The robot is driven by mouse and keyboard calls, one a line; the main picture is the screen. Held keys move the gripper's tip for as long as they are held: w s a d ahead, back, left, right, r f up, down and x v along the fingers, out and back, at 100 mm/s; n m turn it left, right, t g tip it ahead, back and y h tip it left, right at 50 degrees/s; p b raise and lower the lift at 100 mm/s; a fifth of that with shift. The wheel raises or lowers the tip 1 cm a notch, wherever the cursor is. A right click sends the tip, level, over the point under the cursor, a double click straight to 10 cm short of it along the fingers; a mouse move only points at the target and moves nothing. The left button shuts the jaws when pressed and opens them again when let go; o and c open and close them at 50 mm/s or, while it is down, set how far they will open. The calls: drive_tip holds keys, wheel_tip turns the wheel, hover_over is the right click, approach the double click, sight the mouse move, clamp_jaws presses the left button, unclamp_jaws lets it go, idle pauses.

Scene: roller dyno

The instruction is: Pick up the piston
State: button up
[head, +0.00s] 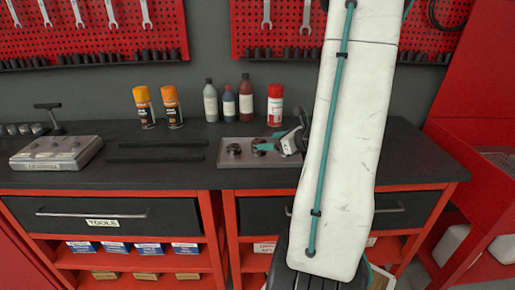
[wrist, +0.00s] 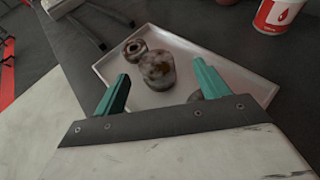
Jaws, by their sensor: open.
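The likely piston (wrist: 158,70), a worn brown-grey metal cylinder, stands in a shallow grey tray (wrist: 228,84). In the wrist view it lies between and just beyond my teal fingertips. My gripper (wrist: 161,70) is open and empty, its fingers apart on either side of the part. In the head view, my gripper (head: 274,142) is over the right part of the tray (head: 228,162), close to a dark part (head: 258,147) that is probably the piston. I cannot tell whether the fingers touch it.
A ring-shaped part (wrist: 134,48) sits beside the piston in the tray. Bottles and a red-white can (head: 275,105) stand behind the tray. Black bars (head: 155,151) lie to its left.

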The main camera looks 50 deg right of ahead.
sight(258, 141)
drive_tip(key=x, duration=0.6)
drive_tip(key=shift+a+f, duration=0.35)
drive_tip(key=c, duration=1.2)
